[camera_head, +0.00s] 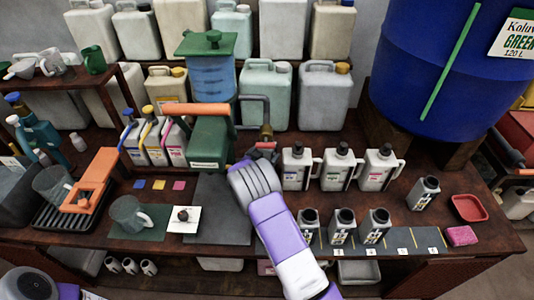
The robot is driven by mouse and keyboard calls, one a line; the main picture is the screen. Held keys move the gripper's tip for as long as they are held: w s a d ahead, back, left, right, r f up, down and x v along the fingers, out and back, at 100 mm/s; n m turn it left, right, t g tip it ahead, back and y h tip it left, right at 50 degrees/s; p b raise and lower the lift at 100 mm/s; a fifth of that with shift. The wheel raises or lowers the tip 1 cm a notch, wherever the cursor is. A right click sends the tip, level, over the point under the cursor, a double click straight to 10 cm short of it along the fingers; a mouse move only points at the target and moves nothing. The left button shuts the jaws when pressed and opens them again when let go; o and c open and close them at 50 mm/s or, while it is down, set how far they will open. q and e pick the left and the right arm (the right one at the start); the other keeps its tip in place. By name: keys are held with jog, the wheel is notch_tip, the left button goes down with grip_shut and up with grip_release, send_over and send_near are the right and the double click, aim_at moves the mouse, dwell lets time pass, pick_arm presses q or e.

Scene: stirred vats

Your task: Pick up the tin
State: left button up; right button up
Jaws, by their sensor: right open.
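Small grey tins with black round mouths stand at the right of the bench. One tin (424,193) stands alone on bare wood. Three more stand on a dark marked strip: a left tin (307,224), a middle tin (343,228) and a right tin (375,226). I cannot tell which one the task means. My right gripper (262,156) is at mid-bench by the green pump's spout, left of all the tins and apart from them. It is open; its fingertips are hard to make out. My left gripper is not clearly in view.
Three white jugs (340,168) with black caps stand behind the strip (432,238). A red tray (469,208) and pink sponge (462,236) lie at right. A blue barrel (430,80) looms behind. The green pump housing (208,143) stands left of my right gripper.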

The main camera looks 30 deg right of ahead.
jog(key=shift+x, duration=1.55)
jog(key=shift+a, duration=0.1)
jog(key=c, duration=1.2)
